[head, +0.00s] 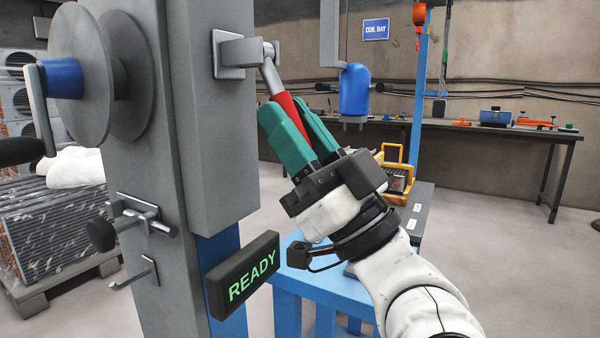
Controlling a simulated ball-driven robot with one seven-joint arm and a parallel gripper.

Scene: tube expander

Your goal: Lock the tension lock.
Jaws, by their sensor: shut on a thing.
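A grey lever with a red handle (290,108) hangs from a bracket (230,54) on the right face of the grey machine column. It slopes down and to the right, and no label on it is legible, so I cannot tell for sure that it is the tension lock. My gripper (292,122) has teal fingers, which are closed around the red handle. The fingers hide the handle's lower part. A sign reading READY (244,274) glows green low on the column.
A wheel with a blue hub (62,78) and small metal handles (140,216) stick out from the column's left side. A blue stand (335,288) is behind my arm. A long workbench (545,132) lines the back wall. Open floor lies to the right.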

